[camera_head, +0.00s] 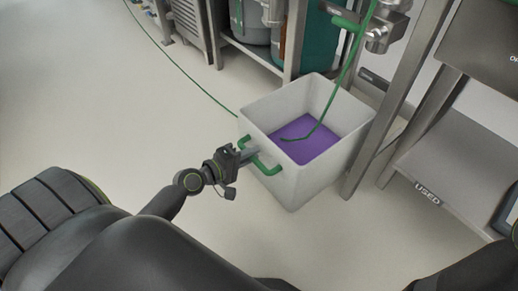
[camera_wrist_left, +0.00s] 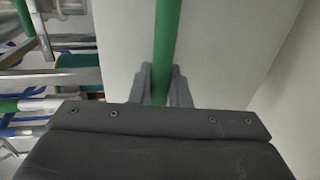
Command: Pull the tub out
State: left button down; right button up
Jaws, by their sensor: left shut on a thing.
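A white tub (camera_head: 318,176) with purple contents (camera_head: 308,138) stands on the floor beside metal racks in the head view. A green handle (camera_head: 266,166) sticks out from its near left side. My left gripper (camera_head: 252,156) is at this handle and shut on it. In the left wrist view, the green handle (camera_wrist_left: 166,45) runs between the two grey fingers (camera_wrist_left: 166,85) with the pale tub wall (camera_wrist_left: 225,35) behind it. A green hose (camera_head: 346,75) hangs from above into the tub. My right gripper is not seen.
A metal rack post (camera_head: 398,98) and a shelf marked USED (camera_head: 428,192) stand close on the tub's right. Metal racks and cylinders (camera_head: 250,20) are behind it. A thin green hose (camera_head: 185,70) lies across the floor. The floor (camera_head: 110,110) left of the tub is open.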

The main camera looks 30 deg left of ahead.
pick_arm(q)
jog(key=shift+s, duration=0.1)
jog(key=c, duration=1.4)
grip_release()
jog(key=shift+c, duration=0.2)
jog(key=shift+s+a, duration=0.1)
